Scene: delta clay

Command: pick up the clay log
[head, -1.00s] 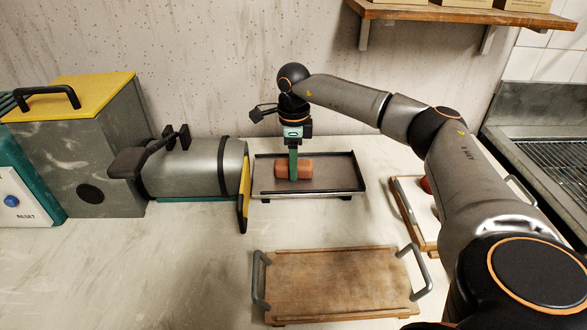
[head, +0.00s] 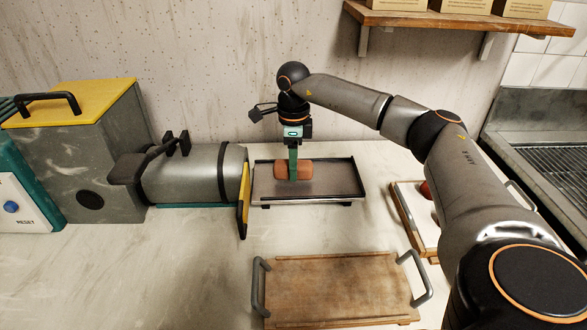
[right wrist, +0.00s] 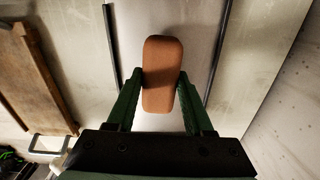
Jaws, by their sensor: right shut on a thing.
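The clay log (head: 282,170) is a short, rounded orange-brown bar over the dark, shallow tray (head: 340,186). My right gripper (head: 293,172) points straight down with its green fingers closed across the middle of the log. In the right wrist view, the log (right wrist: 162,55) lies between the two fingertips (right wrist: 160,85), with its ends sticking out past them. The log looks level. I cannot tell for sure how much gap there is between it and the tray. My left gripper is not in view.
A grey cylinder machine (head: 195,175) with a yellow end plate (head: 243,200) stands close left of the tray. A wooden board (head: 335,288) with metal handles lies in front. Another board (head: 411,222) is at the right. A shelf (head: 460,15) hangs above. The front-left counter is clear.

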